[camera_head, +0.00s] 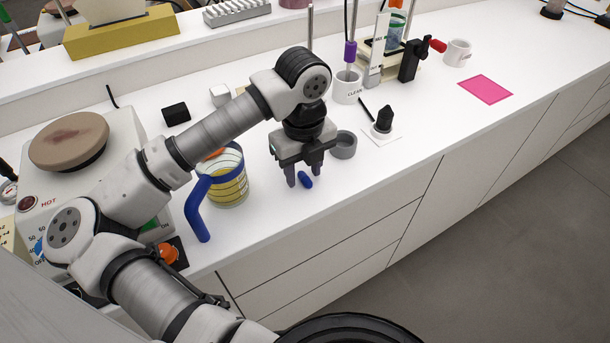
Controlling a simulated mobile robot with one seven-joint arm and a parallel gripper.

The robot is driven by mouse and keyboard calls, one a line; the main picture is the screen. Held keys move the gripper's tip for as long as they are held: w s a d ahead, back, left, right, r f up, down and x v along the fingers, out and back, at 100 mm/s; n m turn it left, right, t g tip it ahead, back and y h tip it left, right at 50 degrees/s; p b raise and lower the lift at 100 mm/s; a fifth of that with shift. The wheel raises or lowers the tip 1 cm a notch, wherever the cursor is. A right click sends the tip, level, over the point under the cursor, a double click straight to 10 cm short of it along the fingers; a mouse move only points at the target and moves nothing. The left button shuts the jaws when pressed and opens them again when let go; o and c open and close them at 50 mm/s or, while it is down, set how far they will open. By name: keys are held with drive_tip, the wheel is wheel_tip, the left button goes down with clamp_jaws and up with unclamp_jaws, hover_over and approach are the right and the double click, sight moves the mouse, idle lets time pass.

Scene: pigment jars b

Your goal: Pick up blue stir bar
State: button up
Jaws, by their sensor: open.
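The blue stir bar (306,180) is a small rounded blue capsule on the white counter, near its front edge. My gripper (304,178) points down over it with its two dark fingers apart. The stir bar shows between and slightly in front of the fingertips. I cannot tell whether a finger touches it. It appears to rest on the counter.
A grey round dish (344,146) stands just behind right of my gripper. A glass beaker with yellow contents (232,186) and a blue handle (196,215) is at left. A hot plate (85,190) stands further left. A pink mat (486,90) lies at right.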

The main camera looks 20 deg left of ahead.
clamp_jaws()
drive_tip(key=shift+r, duration=0.1)
idle(0.3)
